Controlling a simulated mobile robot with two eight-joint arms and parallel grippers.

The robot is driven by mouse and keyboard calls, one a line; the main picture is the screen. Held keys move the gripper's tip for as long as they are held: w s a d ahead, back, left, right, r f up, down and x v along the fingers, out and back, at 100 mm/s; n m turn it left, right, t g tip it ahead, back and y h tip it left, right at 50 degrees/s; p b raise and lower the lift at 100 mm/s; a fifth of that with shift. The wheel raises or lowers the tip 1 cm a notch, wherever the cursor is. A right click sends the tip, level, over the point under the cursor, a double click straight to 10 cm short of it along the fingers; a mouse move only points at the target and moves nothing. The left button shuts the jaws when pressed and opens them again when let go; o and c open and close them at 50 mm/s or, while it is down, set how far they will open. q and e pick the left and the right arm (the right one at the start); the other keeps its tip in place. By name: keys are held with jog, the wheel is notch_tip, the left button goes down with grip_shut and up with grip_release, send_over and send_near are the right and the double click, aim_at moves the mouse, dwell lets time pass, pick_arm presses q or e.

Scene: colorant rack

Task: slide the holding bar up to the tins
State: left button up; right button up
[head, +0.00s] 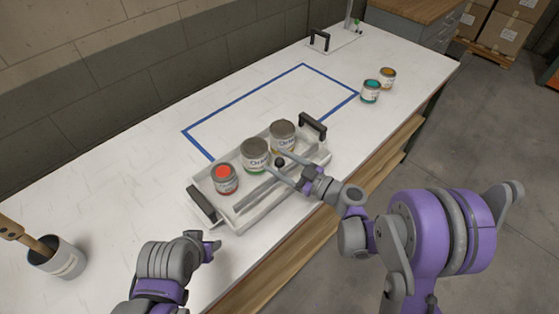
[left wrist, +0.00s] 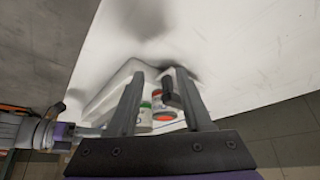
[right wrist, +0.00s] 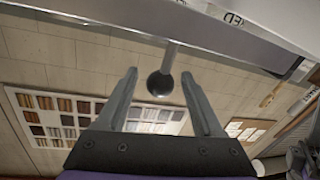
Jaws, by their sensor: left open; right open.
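The white tray (head: 243,228) on the bench holds a small orange-topped tin (head: 224,179) and two larger grey-lidded tins (head: 255,155) (head: 283,136) in a row at its far side. The grey holding bar (head: 254,194) lies along the tray on the near side of the tins, apart from the orange-topped one. My right gripper (head: 284,166) is open at the bar's dark round knob (head: 280,162). In the right wrist view the knob (right wrist: 160,84) is between the spread fingers, on a stem from the bar. My left gripper (head: 211,246) is open and empty, left of the tray.
The tray has black handles (head: 201,204) (head: 313,126) at both ends. A blue tape rectangle (head: 303,65) marks bare bench behind it. Teal (head: 371,92) and orange (head: 388,78) tins stand at the right. A grey pot (head: 62,259) with a wooden-handled tool stands at the left.

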grip_shut()
dwell(0.4)
dwell(1.1)
